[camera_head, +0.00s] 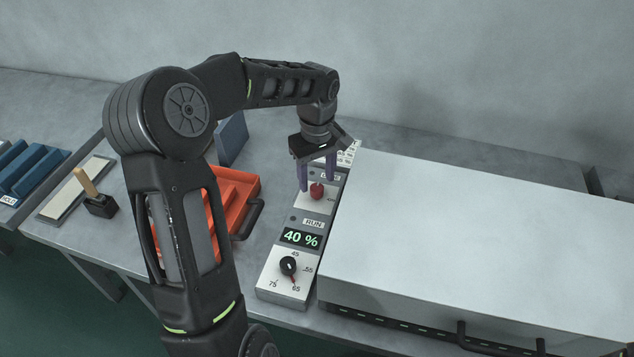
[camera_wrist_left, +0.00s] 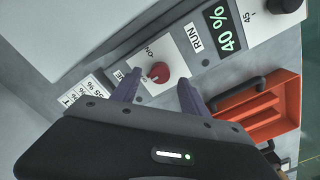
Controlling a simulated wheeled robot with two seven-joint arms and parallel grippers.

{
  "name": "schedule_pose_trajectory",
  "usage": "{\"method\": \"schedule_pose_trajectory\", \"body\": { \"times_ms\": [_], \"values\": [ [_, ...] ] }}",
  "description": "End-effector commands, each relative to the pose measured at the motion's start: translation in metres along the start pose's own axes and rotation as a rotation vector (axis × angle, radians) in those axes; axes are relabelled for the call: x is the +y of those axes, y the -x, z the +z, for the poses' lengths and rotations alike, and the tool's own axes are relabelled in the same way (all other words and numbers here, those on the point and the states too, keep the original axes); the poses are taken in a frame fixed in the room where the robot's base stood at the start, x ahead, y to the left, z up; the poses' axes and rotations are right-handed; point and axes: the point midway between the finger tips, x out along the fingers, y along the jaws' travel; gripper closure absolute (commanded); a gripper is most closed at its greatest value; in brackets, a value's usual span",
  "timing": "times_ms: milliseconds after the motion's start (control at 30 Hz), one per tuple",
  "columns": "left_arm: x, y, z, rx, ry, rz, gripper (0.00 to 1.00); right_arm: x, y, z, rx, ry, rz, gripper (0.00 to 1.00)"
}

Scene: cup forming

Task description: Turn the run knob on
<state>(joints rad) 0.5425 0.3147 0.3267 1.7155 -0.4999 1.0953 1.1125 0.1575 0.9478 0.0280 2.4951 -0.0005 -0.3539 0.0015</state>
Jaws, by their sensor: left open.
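The run knob (camera_head: 317,190) is a red round knob on a grey control panel (camera_head: 273,277), above the RUN label and a green display reading 40 %. In the left wrist view the red knob (camera_wrist_left: 158,72) sits on a white plate with "ON" printed beside it. My left gripper (camera_head: 318,188) is open, with its purple fingers pointing down at the knob. In the left wrist view the fingers (camera_wrist_left: 158,90) lie on either side of the knob; I cannot tell whether they touch it. My right gripper is not in view.
A black dial (camera_head: 289,266) with numbers is on the panel's near end. A large white box (camera_head: 480,240) stands right of the panel. An orange tray (camera_head: 244,184) is to the left, with a wooden-handled tool (camera_head: 99,205) and blue blocks (camera_head: 30,168) farther left.

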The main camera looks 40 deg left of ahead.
Motion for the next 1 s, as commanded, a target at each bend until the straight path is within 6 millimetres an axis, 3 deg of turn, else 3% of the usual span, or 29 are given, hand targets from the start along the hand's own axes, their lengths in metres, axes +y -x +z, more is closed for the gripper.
{"method": "schedule_pose_trajectory", "body": {
  "times_ms": [200, 533, 1000],
  "values": [
    [0.0, -0.025, 0.0, -0.001, 0.0, -0.001, 0.48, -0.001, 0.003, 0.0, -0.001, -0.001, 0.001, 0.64],
    [0.0, -0.029, 0.001, -0.001, 0.0, 0.0, 0.49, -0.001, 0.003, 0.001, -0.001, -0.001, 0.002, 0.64],
    [0.0, -0.028, 0.0, 0.0, -0.001, 0.0, 0.87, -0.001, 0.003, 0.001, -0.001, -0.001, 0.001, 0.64]
  ]
}}
